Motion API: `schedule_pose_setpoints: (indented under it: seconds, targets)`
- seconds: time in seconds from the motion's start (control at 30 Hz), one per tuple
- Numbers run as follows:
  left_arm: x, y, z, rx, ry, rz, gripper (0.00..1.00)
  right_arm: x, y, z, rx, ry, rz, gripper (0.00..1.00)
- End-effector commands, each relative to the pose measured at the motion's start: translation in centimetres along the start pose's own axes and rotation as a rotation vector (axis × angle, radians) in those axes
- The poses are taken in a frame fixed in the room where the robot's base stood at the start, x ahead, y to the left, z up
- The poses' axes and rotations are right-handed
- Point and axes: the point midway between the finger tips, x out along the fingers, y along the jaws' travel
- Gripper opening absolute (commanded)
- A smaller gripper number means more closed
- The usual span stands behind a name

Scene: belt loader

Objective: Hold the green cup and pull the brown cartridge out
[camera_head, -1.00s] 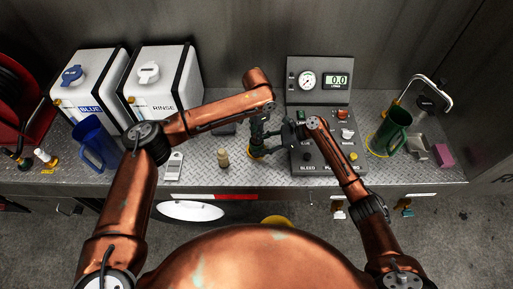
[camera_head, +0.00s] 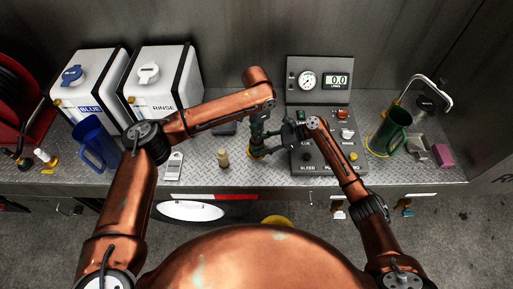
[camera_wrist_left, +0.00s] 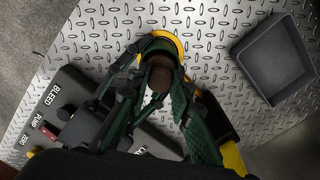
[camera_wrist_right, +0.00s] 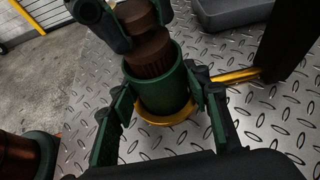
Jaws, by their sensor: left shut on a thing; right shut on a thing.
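The green cup (camera_wrist_right: 165,92) stands upright within a yellow ring on the tread-plate bench in the right wrist view. The ribbed brown cartridge (camera_wrist_right: 150,52) sits in its mouth, its upper part showing above the rim. My right gripper (camera_wrist_right: 163,98) is shut on the cup, one finger on each side. My left gripper (camera_head: 258,130) points down from above and is shut on the cartridge, whose brown top (camera_wrist_left: 160,76) shows between its fingers in the left wrist view. The cup is largely hidden by the grippers in the head view.
A control panel (camera_head: 316,157) stands close right of the cup. A grey tray (camera_wrist_left: 272,58) lies behind. A blue jug (camera_head: 90,142) and a larger green jug (camera_head: 394,131) stand farther off.

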Motion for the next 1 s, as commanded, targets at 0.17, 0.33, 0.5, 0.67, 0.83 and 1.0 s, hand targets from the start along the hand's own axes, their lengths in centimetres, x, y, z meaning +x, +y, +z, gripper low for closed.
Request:
schedule_pose_setpoints:
  seconds: [0.17,0.33,0.5,0.67,0.83,1.0]
  targets:
    - [-0.9,0.0,0.0,0.0,0.002,0.0,0.0,0.0,0.0,-0.1,0.001,0.001,-0.001,0.3]
    - [-1.8,0.0,0.0,0.0,0.001,-0.001,0.0,0.0,0.0,-0.1,0.001,0.002,-0.001,0.3]
    - [-2.6,0.0,0.0,0.0,0.002,-0.001,0.0,0.0,0.0,-0.1,0.001,0.001,-0.001,0.3]
    - [-3.3,0.0,0.0,0.0,0.001,-0.001,0.0,0.0,0.0,-0.1,0.0,0.001,-0.001,0.3]
    - [-4.1,0.0,0.0,0.0,0.001,-0.001,0.0,0.0,0.0,-0.1,0.0,0.001,-0.001,0.3]
    - [-5.0,0.0,0.0,0.0,0.002,-0.001,0.0,0.0,0.0,-0.1,0.0,0.001,-0.001,0.3]
